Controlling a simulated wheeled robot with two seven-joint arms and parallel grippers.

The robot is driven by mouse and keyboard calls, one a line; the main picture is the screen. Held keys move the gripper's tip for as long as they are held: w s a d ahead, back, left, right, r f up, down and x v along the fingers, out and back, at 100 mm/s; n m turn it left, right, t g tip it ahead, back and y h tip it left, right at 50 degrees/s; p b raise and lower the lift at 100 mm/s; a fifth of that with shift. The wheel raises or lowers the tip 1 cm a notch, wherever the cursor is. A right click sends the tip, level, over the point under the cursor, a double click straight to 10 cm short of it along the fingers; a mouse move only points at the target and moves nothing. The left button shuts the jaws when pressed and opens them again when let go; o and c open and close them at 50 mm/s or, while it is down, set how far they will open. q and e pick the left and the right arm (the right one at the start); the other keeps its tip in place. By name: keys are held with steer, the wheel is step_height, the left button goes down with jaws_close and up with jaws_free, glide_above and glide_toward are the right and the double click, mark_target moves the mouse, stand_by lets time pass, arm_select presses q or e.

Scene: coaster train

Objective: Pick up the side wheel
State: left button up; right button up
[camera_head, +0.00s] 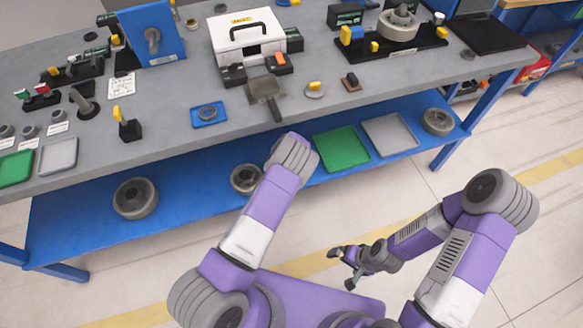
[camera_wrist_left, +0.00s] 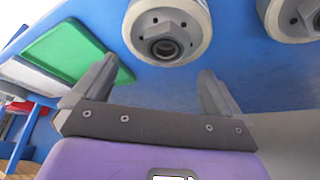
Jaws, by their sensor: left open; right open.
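Grey wheels stand on the blue lower shelf. One wheel (camera_head: 246,178) is beside my left arm, partly covered by it. Another wheel (camera_head: 135,197) is further left, and a third wheel (camera_head: 437,121) is at the far right. In the left wrist view my left gripper (camera_wrist_left: 156,76) is open and empty. The nearer wheel (camera_wrist_left: 167,30), pale-rimmed with a dark hub, is just beyond its fingertips, apart from them. A second wheel (camera_wrist_left: 293,18) is cut off at the right edge. My left gripper is hidden in the head view. My right gripper (camera_head: 342,268) is open and empty above the floor.
A green tray (camera_head: 341,149) and a grey tray (camera_head: 389,135) lie on the shelf. The grey tabletop (camera_head: 180,140) overhangs the shelf. It carries a white toolbox (camera_head: 246,38), a blue stand (camera_head: 152,35) and a wheel fixture (camera_head: 398,25). Floor in front is clear.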

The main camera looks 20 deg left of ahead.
arm_select(q)
steer(key=b+x, duration=0.1)
steer(key=x, duration=0.1)
steer(key=a+b+x, duration=0.1)
steer(key=x, duration=0.1)
steer(key=shift+f+b, duration=0.35)
steer(key=shift+f, duration=0.05)
steer(key=shift+w+d+f, duration=0.1)
steer(key=shift+w+f, duration=0.15)
steer(key=shift+f, duration=0.2)
steer(key=shift+r, duration=0.1)
steer(key=shift+c, duration=0.5)
jaws_close()
steer(key=shift+w+r, duration=0.15)
steer(key=shift+w, duration=0.05)
